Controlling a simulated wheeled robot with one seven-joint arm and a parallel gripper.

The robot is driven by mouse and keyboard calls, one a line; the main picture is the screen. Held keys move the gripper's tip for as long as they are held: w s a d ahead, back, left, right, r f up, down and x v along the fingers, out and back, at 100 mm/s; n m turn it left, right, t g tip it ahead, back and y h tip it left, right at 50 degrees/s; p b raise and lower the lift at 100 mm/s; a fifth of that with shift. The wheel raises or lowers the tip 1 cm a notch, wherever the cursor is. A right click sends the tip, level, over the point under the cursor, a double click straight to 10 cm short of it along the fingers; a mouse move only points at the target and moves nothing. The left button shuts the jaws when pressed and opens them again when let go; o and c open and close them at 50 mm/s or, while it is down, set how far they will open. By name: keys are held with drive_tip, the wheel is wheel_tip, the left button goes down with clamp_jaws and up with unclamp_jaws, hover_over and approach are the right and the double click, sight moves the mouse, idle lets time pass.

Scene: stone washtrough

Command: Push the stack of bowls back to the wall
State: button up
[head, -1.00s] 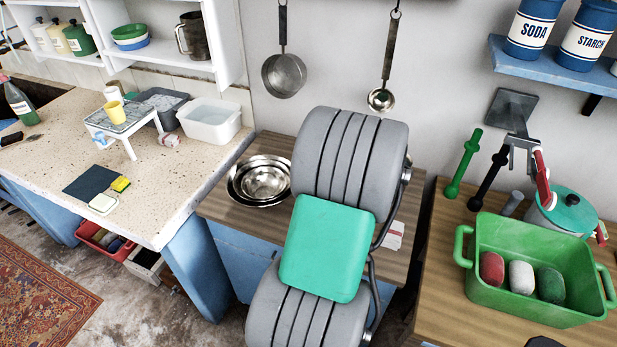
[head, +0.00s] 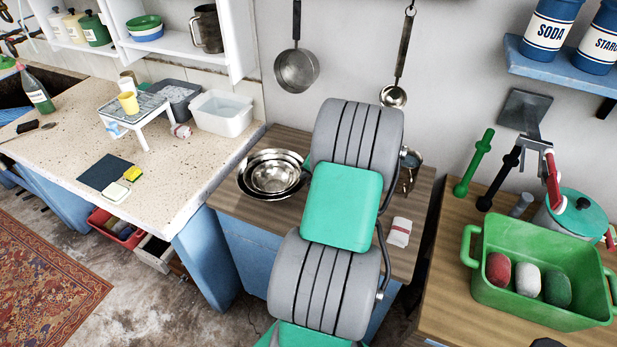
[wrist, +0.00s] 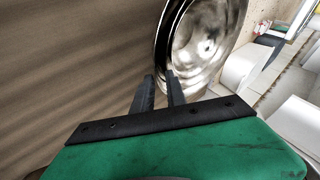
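The stack of shiny metal bowls (head: 250,186), nested in one another, stands upright on the brown wooden top of a cabinet (head: 240,205), left of my arm. The wall (head: 350,75) rises behind it. In the wrist view the bowls (wrist: 205,45) show at the upper middle, cut off by the top edge. My gripper (wrist: 160,76) has its two dark fingers a narrow gap apart, beside the near rim of the bowls. Whether they touch the rim I cannot tell. Nothing is clearly held between them. In the head view my arm hides the gripper.
A metal mug (head: 410,165) and a folded white cloth or packet (head: 400,232) lie on the cabinet, right of my arm. A stone counter (head: 190,175) with a white basin (head: 222,112) adjoins at left. A pan (head: 297,71) and a ladle (head: 393,96) hang above.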

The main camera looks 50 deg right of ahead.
clamp_jaws()
drive_tip(key=shift+d, duration=0.1)
idle(1.1)
